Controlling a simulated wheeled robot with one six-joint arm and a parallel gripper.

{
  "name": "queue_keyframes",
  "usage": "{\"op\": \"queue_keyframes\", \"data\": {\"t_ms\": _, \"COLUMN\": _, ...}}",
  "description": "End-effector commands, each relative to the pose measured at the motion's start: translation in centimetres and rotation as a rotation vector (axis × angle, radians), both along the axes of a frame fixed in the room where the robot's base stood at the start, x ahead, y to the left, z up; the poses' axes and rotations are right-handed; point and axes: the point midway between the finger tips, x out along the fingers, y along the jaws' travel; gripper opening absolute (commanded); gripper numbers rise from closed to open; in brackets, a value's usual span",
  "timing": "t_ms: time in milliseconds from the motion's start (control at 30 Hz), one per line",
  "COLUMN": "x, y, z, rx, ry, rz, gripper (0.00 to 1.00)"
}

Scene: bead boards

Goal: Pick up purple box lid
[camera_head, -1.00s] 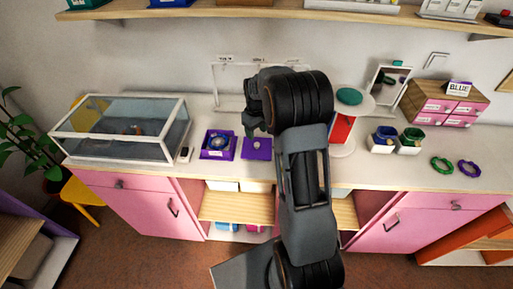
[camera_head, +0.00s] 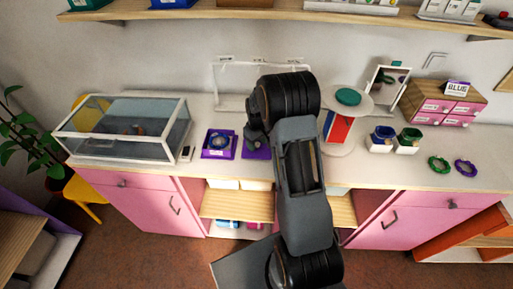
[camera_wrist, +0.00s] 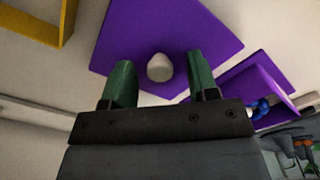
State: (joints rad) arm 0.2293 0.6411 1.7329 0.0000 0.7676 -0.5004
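The purple box lid (camera_wrist: 185,25) is a flat purple square with a pale rounded knob (camera_wrist: 159,67) in its middle. It lies on the counter, and in the head view a part of it (camera_head: 262,153) shows beside my arm. My gripper (camera_wrist: 159,72) is open, with one green finger on each side of the knob and gaps on both sides. I cannot tell how far the fingertips are above the lid. In the head view my arm hides most of the gripper. The open purple box (camera_head: 207,153) with a blue bracelet (camera_head: 219,142) inside stands just left of the lid.
A glass case (camera_head: 128,126) stands at the left on the counter. To the right are a round stand (camera_head: 338,112), a mirror (camera_head: 383,88), bracelet blocks (camera_head: 381,146) and small drawers (camera_head: 440,104). A shelf (camera_head: 290,13) runs above. The counter front (camera_head: 390,176) is clear.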

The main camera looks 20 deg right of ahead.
Motion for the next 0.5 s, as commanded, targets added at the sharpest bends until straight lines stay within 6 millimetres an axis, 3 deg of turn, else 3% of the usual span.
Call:
{"op": "queue_keyframes", "data": {"t_ms": 67, "x": 0.0, "y": 0.0, "z": 0.02, "rx": 0.0, "ry": 0.0, "rz": 0.0, "gripper": 0.46}}
{"op": "queue_keyframes", "data": {"t_ms": 500, "x": 0.01, "y": 0.0, "z": 0.04, "rx": 0.0, "ry": 0.0, "rz": 0.0, "gripper": 0.04}}
